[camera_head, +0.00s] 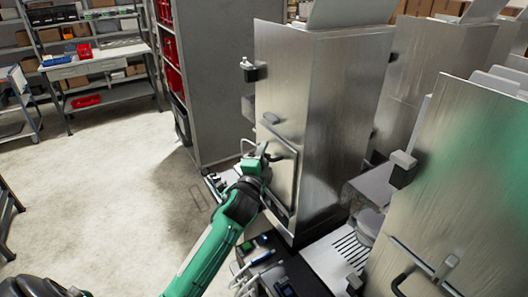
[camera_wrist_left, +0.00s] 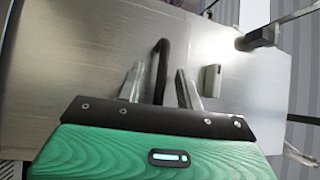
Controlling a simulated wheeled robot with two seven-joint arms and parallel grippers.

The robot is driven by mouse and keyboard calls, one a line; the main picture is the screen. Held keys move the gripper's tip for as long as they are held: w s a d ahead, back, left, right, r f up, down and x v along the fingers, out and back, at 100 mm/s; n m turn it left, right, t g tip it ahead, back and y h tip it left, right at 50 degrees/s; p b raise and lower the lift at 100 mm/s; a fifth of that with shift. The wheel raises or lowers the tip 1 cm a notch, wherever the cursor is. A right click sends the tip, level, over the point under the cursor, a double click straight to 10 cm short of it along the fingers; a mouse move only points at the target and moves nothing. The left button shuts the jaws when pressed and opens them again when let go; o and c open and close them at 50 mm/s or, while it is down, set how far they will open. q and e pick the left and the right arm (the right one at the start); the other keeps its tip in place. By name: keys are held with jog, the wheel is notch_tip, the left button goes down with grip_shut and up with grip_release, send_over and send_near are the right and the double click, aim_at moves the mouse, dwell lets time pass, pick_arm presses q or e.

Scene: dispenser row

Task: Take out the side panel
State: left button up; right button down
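The side panel (camera_head: 283,172) is a brushed-metal plate low on the side of a tall metal dispenser (camera_head: 340,110). It appears seated there; its lower part is partly hidden by my arm. In the left wrist view the metal surface (camera_wrist_left: 65,65) fills much of the picture, with a black bar handle (camera_wrist_left: 162,55) on it. My left gripper (camera_head: 264,158) is at the panel in the head view. In the wrist view its two fingers (camera_wrist_left: 159,88) stand apart on either side of the handle, with gaps showing. My right gripper is not in view.
Another dispenser (camera_head: 460,160) stands close at right. A dark base with cables and small items (camera_head: 265,262) and a slotted tray (camera_head: 340,255) lie below. A grey cabinet (camera_head: 215,75) with red bins stands behind. The floor (camera_head: 100,190) at left is clear.

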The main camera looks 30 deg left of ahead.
pick_arm(q)
grip_shut()
jog(key=shift+r, duration=0.1)
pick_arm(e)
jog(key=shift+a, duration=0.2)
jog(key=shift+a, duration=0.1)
pick_arm(q)
jog(key=shift+w+r, duration=0.1)
jog(key=shift+r, duration=0.05)
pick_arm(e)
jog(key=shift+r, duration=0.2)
